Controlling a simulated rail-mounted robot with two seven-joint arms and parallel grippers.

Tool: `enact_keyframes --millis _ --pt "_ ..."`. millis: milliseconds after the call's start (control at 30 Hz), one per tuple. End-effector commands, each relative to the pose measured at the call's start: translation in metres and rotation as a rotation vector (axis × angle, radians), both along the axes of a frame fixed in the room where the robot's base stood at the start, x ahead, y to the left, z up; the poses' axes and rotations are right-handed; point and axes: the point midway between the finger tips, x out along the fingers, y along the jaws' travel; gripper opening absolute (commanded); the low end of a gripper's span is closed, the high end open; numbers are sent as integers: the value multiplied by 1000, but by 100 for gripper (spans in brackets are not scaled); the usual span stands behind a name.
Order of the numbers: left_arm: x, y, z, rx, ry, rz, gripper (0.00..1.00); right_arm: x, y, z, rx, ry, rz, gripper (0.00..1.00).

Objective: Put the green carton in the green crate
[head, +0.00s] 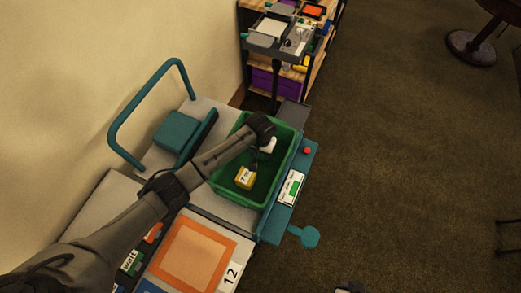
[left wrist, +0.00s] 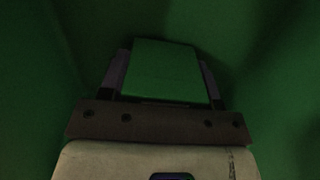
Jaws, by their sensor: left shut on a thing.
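The green crate (head: 284,163) stands on a grey and teal bench in the head view. My left arm reaches over it, and the white body of my left gripper (head: 266,147) is down inside the crate's outline. In the left wrist view the left gripper (left wrist: 160,66) is shut on the green carton (left wrist: 160,73), with a finger at each side. Green crate walls (left wrist: 282,60) surround it there. The dark view does not show whether the carton touches the floor. In the head view the carton is hidden. A small piece of my right gripper (head: 350,288) shows at the bottom edge.
A yellow carton (head: 245,177) lies in the crate near the gripper. A teal rail (head: 145,100) and a teal block (head: 178,131) are left of the crate. An orange-bordered square (head: 194,254) is in front. A loaded shelf (head: 285,55) stands behind; the floor right is mostly open.

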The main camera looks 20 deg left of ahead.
Motion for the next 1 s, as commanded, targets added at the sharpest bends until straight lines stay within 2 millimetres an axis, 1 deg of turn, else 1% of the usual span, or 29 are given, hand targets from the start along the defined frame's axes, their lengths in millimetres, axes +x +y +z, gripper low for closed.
enact_keyframes --millis 133,300,333,600,867,933,1000 --pt "0 0 1 0 -1 0 31 0 0 0 0 0 0 0" --pt "0 0 -3 0 1 1 31 0 0 0 -1 0 1 0" --pt "0 0 -4 1 1 1 58 0 0 0 -1 0 1 0" --pt "0 0 -4 0 0 1 83 0 -3 0 -10 1 6 0" --pt "0 0 -2 0 -1 0 83 0 -3 0 -11 0 7 0" --pt "1 0 3 -1 -2 -1 83 0 -3 0 -11 0 7 0" --pt "1 0 12 -1 -2 0 83 0 -3 4 -10 1 6 0"
